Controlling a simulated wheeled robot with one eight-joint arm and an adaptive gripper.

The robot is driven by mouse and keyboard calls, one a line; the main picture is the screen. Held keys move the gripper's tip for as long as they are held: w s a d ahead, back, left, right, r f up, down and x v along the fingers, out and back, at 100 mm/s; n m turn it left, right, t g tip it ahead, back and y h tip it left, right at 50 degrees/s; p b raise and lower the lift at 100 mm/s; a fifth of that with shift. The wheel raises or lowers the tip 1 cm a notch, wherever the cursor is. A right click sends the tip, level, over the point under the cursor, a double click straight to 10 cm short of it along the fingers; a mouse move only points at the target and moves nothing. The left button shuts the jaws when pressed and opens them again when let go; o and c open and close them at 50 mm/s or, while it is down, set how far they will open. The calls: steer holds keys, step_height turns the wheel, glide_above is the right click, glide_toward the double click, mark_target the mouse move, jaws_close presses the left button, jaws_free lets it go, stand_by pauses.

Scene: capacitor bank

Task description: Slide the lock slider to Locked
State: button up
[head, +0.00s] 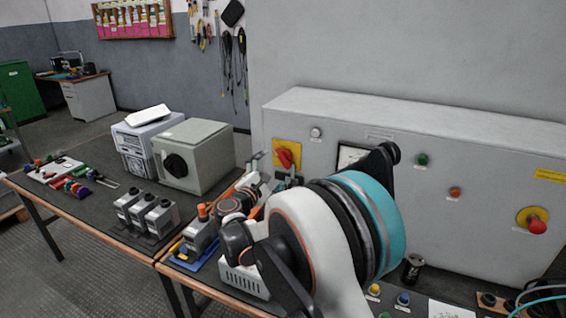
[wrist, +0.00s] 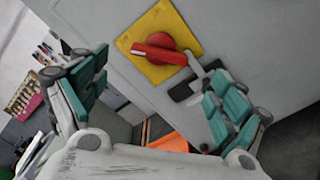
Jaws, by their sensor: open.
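The red rotary handle (head: 285,156) sits on a yellow plate on the front of the grey cabinet, and it also shows in the wrist view (wrist: 160,50). Just below the plate is a small dark piece with a light grey tab, which looks like the lock slider (wrist: 186,90); in the head view it is partly hidden by my gripper. I cannot read any Locked mark. My gripper (head: 269,172) is in front of the handle and slider. In the wrist view its teal-padded fingers (wrist: 150,88) are spread wide, with nothing between them. The right finger is nearest the slider.
The grey cabinet (head: 430,150) carries a meter, lamps and a red knob on yellow (head: 536,222). A grey box with a black knob (head: 193,160) and several small grey units (head: 148,216) stand on the bench to the left. An orange item (wrist: 170,142) lies below my gripper.

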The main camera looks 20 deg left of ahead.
mark_target(281, 160)
steer(key=w, duration=0.2)
steer(key=w+b, duration=0.1)
steer(key=w, duration=0.2)
steer(key=w+b, duration=0.1)
steer(key=w, duration=0.2)
steer(key=shift+w+d, duration=0.25)
steer(key=shift+d, duration=0.1)
steer(key=c, duration=1.1)
